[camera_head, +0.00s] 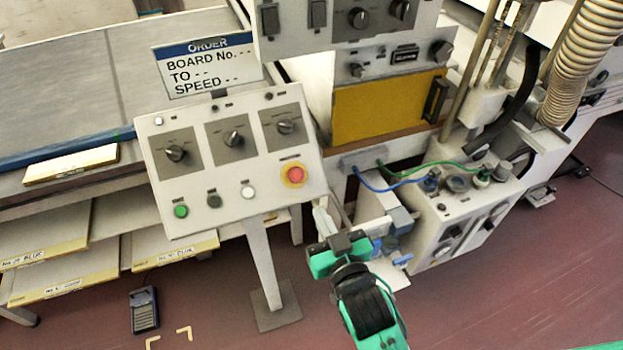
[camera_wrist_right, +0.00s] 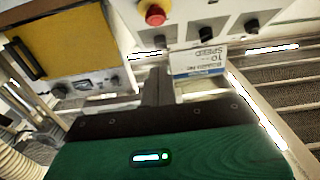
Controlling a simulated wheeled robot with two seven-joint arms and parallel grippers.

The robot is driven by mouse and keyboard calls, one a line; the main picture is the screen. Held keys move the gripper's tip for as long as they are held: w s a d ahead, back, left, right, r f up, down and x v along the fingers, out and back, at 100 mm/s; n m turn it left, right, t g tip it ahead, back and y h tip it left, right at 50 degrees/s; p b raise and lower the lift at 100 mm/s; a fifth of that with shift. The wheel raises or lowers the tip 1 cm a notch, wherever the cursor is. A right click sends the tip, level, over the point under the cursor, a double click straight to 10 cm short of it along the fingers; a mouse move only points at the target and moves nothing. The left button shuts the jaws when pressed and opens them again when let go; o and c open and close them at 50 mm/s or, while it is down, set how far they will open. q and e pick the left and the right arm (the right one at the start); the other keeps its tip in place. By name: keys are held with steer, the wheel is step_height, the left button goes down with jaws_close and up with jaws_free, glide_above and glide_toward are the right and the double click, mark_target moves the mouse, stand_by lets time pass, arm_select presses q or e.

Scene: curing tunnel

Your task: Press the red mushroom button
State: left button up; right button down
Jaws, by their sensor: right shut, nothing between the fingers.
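The red mushroom button (camera_head: 295,174) sits on a yellow surround at the lower right of the sloping control panel (camera_head: 232,190). In the right wrist view the red button (camera_wrist_right: 155,14) is at the top, beyond the fingers and slightly left of them. My right gripper (camera_head: 322,207) is shut and empty, just below and to the right of the button in the head view, apart from it. Its closed fingers also show in the right wrist view (camera_wrist_right: 157,82). My left gripper is not in view.
The panel carries three rotary knobs, a green button (camera_head: 181,211) and other small buttons, close to the red one. An order sign (camera_head: 207,66) stands behind it. A yellow door (camera_head: 388,107) and a machine box with blue and green cables (camera_head: 462,225) are to the right.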

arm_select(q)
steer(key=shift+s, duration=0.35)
arm_select(e)
steer(key=shift+r, duration=0.15)
steer(key=p, duration=0.3)
glide_toward(295, 170)
step_height(295, 170, up, 3)
steer(key=w, duration=0.3)
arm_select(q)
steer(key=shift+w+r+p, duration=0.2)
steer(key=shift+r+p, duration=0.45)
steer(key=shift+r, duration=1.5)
arm_select(e)
steer(key=shift+w+a+f, duration=0.4)
steer(key=shift+w+f, duration=0.2)
steer(key=shift+f, duration=0.15)
steer(key=shift+w+a+f, duration=0.45)
steer(key=shift+w+f, duration=0.15)
steer(key=shift+f, duration=0.1)
